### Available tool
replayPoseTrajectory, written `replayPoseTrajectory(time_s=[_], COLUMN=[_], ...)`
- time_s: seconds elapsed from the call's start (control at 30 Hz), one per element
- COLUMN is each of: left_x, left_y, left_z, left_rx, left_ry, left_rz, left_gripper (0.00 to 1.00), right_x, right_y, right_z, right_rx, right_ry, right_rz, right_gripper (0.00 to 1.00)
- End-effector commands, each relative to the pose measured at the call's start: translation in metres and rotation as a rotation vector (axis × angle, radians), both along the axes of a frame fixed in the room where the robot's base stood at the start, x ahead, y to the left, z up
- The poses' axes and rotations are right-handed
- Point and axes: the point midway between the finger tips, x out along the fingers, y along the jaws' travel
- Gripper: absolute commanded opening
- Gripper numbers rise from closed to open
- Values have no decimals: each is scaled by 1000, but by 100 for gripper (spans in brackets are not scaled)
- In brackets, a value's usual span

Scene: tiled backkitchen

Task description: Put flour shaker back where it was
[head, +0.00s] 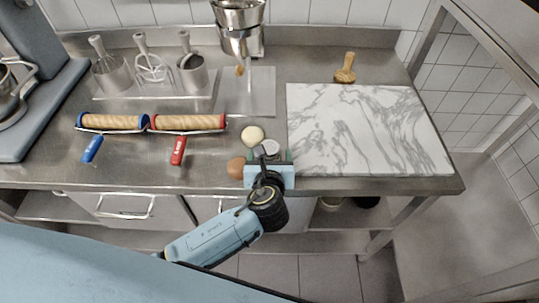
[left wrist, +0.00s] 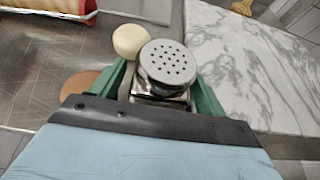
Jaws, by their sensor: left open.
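The flour shaker (head: 270,147) is a small metal can with a round, perforated lid. It appears upright near the front edge of the steel counter, just left of the marble board (head: 365,130). It also shows in the left wrist view (left wrist: 167,62), lid up. My left gripper (head: 270,158) is open. Its green fingers (left wrist: 163,85) stand on either side of the shaker, and small gaps seem to show beside the lid. The shaker's lower part is hidden by the gripper. My right gripper is not in view.
A pale round ball (head: 253,135) and a brown round object (head: 236,167) lie close left of the shaker. Two rolling pins, with blue (head: 92,149) and red (head: 178,150) handles, lie farther left.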

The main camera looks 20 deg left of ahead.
Motion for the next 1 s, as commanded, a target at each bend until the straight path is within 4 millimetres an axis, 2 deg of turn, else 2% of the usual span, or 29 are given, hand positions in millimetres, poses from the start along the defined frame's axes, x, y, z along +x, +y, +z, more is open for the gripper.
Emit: replayPoseTrajectory(time_s=[0.17, 0.27, 0.7, 0.83, 1.0], left_x=[-1, -12, -90, -102, -107], left_y=[-1, -4, -26, -29, -31], left_z=[4, 8, 42, 47, 49], left_rx=[-2, -2, -2, -1, -1], left_ry=[-1, -1, 0, 0, -1], left_rz=[0, -2, 0, 0, 0], left_gripper=[74, 74, 74, 74, 74], right_x=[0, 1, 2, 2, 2], right_y=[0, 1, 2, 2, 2], right_z=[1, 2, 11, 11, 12], right_rx=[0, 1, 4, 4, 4], right_ry=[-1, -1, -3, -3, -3], right_rz=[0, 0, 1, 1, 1], right_gripper=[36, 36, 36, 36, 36])
